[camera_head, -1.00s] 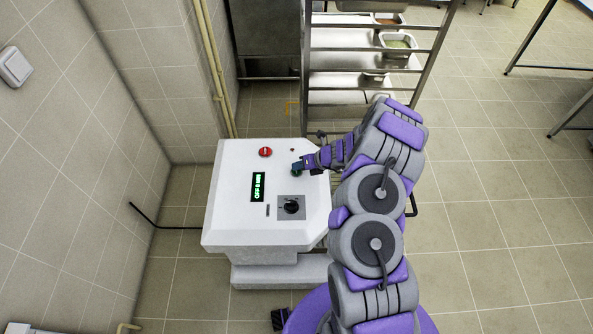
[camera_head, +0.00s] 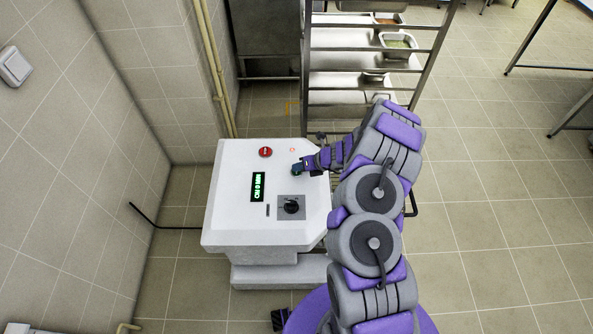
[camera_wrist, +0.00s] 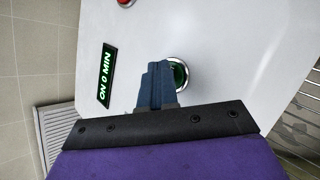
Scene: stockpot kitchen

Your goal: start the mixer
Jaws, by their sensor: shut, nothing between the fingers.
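The mixer (camera_head: 235,205) is a white machine with a sloped control panel. Its green display (camera_head: 258,187) reads "ON 0 MIN", also legible in the wrist view (camera_wrist: 106,75). A red button (camera_head: 265,152) is at the panel's top, and a black knob (camera_head: 291,206) is at lower right. A small red light (camera_head: 292,150) glows near the top right. My gripper (camera_head: 297,169) is shut with its tips at the green button, which shows in the wrist view (camera_wrist: 181,75) partly hidden behind the fingers. I cannot tell whether the tips still press it.
A metal rack (camera_head: 375,60) with trays and food containers stands behind the mixer. A tiled wall and pipes (camera_head: 213,70) are on the left. The tiled floor to the right is clear, with table legs (camera_head: 570,125) at the far right.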

